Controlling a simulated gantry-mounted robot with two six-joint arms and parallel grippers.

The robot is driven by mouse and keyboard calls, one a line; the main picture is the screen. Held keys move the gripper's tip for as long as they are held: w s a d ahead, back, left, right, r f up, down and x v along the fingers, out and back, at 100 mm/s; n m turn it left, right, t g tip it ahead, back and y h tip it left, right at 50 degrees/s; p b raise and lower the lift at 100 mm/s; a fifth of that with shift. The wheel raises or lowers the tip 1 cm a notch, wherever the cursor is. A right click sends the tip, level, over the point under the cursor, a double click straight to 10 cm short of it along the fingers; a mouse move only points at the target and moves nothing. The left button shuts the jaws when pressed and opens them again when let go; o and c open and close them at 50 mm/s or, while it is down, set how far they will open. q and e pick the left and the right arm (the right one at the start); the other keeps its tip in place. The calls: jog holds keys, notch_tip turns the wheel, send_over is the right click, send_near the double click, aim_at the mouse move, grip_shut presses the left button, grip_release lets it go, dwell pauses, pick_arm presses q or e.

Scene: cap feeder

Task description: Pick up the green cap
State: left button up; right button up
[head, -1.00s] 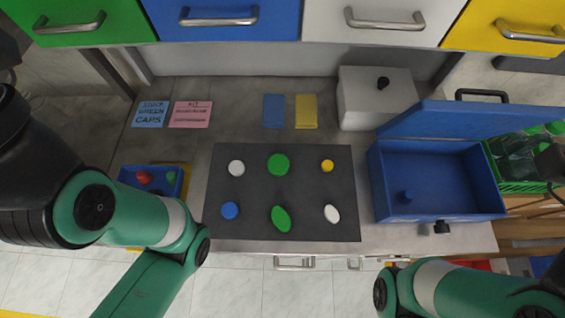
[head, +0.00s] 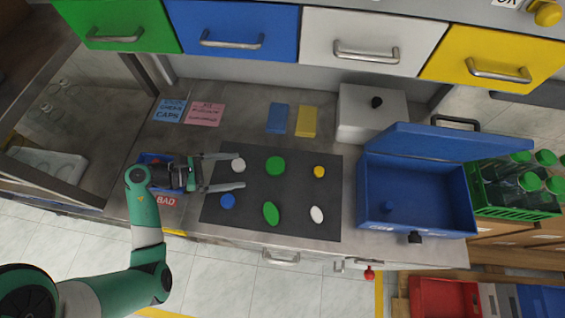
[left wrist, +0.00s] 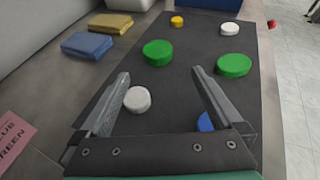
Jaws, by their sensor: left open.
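Two green caps lie on the dark mat (head: 290,192). The round green cap (head: 275,166) is in the back row and the oval green cap (head: 271,213) in the front row. In the left wrist view the round one (left wrist: 157,53) and the oval one (left wrist: 234,65) lie beyond the fingertips. My left gripper (head: 243,171) is open over the mat's left edge, its fingers pointing right towards the green caps. A white cap (left wrist: 137,99) shows between its fingers, and a blue cap (left wrist: 205,122) is partly hidden by one finger. My right gripper is out of view.
A yellow cap (head: 319,172) and another white cap (head: 317,215) lie on the mat's right side. An open blue box (head: 374,215) stands to the right, beside a green crate of bottles (head: 515,205). A small blue bin (head: 147,158) is partly behind my left gripper.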

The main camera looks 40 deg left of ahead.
pick_arm(q)
jog(key=b, duration=0.2)
send_near(273, 165)
jog(key=x, duration=0.3)
jog(key=shift+s+d+f, duration=0.1)
jog(key=shift+d+f, duration=0.1)
jog(key=shift+f, duration=0.05)
jog(key=x, duration=0.3)
jog(key=b+x, duration=0.1)
jog(key=x, duration=0.1)
jog(key=shift+w, duration=0.5)
jog(key=shift+r, duration=0.1)
jog(key=c, duration=1.3)
jog(key=shift+o, duration=0.2)
jog(key=shift+r, duration=0.1)
jog(key=shift+r, duration=0.3)
notch_tip(273, 165, up, 3)
jog(key=shift+f+p, duration=0.25)
jog(key=shift+p, duration=0.7)
jog(key=s+d+r+p, duration=0.5)
jog(key=s+d+r, duration=0.3)
jog(key=s, duration=0.3)
jog(key=shift+d+r, duration=0.25)
jog(key=shift+r, duration=0.6)
